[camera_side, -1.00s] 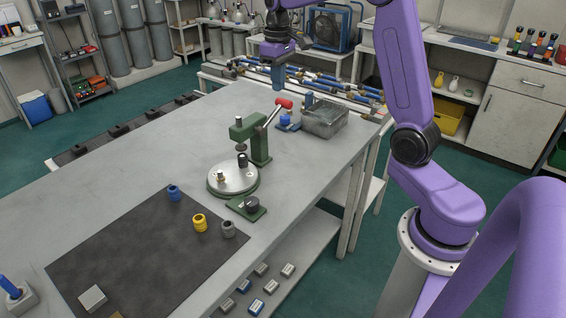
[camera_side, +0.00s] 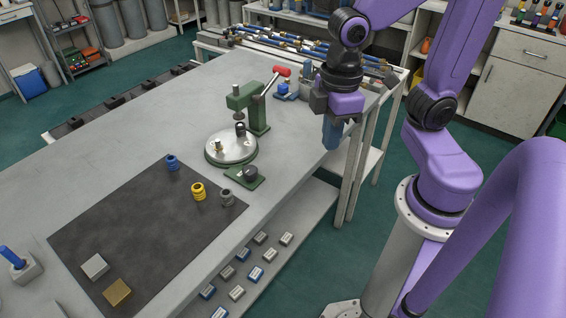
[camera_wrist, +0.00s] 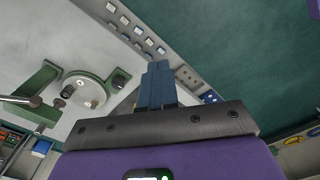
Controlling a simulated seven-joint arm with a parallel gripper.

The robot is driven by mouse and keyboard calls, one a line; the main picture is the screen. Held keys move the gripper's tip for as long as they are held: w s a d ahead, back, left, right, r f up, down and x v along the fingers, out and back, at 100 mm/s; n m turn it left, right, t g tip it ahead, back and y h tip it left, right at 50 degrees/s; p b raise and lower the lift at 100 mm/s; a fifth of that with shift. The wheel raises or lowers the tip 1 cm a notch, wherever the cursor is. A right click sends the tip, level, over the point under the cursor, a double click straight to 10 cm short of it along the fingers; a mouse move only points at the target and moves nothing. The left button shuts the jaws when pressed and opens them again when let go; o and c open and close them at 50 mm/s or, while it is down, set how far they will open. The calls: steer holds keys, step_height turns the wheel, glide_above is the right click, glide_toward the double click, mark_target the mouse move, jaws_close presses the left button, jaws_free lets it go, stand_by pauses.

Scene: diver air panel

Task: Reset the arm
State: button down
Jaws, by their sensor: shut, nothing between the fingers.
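My gripper (camera_side: 333,133) is at the right edge of the workbench in the side view, pointing down with its blue fingers together and nothing between them. In the wrist view the blue fingers (camera_wrist: 156,85) are also closed, over the bench edge and the lower shelf. The arm is bent, with the gripper drawn in near the arm's base. No object is held.
A green press (camera_side: 252,106) with a red-tipped lever stands on the grey bench (camera_side: 120,135), left of my gripper. A round metal plate (camera_side: 231,148) is beside it. Small blocks sit on the lower shelf (camera_side: 290,215).

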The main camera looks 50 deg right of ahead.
steer(key=shift+n, duration=0.9)
steer(key=s, duration=0.2)
steer(key=s+d+f, duration=0.1)
steer(key=s, duration=0.2)
steer(key=shift+s+d+f, duration=0.15)
steer(key=shift+s+f, duration=0.15)
steer(key=shift+f, duration=0.05)
stand_by(0.6)
